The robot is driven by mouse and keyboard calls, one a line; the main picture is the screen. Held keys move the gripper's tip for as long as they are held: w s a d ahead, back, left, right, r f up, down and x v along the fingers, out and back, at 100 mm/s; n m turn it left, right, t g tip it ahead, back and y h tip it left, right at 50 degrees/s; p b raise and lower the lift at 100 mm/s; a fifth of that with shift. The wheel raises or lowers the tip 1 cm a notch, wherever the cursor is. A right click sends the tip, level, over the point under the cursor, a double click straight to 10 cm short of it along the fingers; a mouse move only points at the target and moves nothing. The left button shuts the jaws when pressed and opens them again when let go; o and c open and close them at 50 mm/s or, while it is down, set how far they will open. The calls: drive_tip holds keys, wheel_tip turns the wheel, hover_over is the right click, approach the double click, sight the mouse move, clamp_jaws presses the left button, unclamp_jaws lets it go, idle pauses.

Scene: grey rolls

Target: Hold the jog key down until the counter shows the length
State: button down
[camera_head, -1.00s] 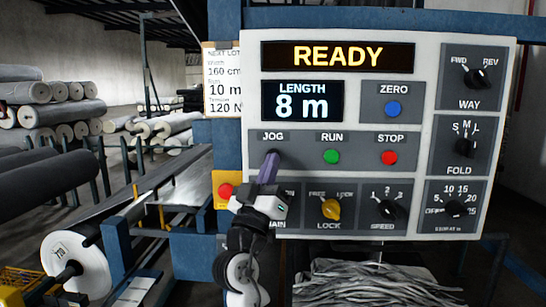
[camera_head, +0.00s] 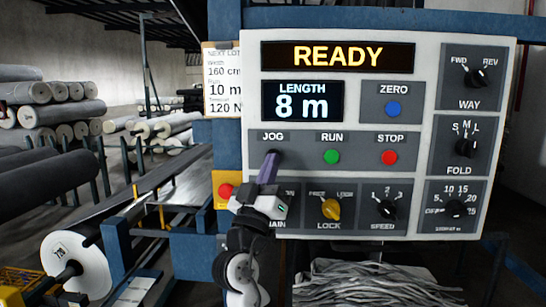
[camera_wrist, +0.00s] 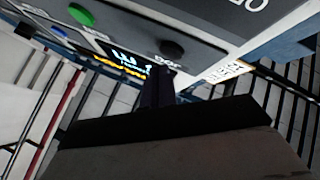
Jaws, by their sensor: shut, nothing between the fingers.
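The control panel (camera_head: 425,120) faces me in the head view. Its status display (camera_head: 338,57) reads READY and the length counter (camera_head: 302,101) reads 8 m. My gripper (camera_head: 269,166) is shut and empty, with its purple fingers pointing up at the spot under the JOG label. In the head view the fingers mostly cover the jog key. In the wrist view the dark round jog key (camera_wrist: 172,49) shows just beyond the fingertips (camera_wrist: 157,72). I cannot tell whether they touch it. The note card (camera_head: 222,85) left of the panel lists 160 cm, 10 m and 120 N.
The green RUN button (camera_head: 331,156) and red STOP button (camera_head: 390,157) lie right of the jog key. The blue ZERO button (camera_head: 393,108) is above. A red button on yellow (camera_head: 226,190) sits left of my gripper. Selector knobs, including yellow LOCK (camera_head: 330,208), line the panel below.

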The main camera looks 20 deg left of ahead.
drive_tip(key=shift+w, duration=0.1)
drive_tip(key=shift+w+a+b, duration=0.15)
drive_tip(key=shift+w+b, duration=0.15)
drive_tip(key=shift+b, duration=0.05)
drive_tip(key=shift+w+a, duration=0.1)
drive_tip(key=shift+w, duration=0.35)
idle(2.1)
drive_tip(key=shift+s, duration=0.15)
idle(1.4)
drive_tip(key=shift+s+d+b, duration=0.2)
drive_tip(key=shift+s+b, duration=0.15)
drive_tip(key=shift+s, duration=0.35)
drive_tip(key=shift+s+d, duration=0.25)
drive_tip(key=shift+s, duration=0.55)
drive_tip(key=shift+s+d, duration=0.2)
drive_tip(key=shift+s, duration=0.6)
drive_tip(key=shift+s+d, duration=0.25)
drive_tip(key=shift+s, duration=0.55)
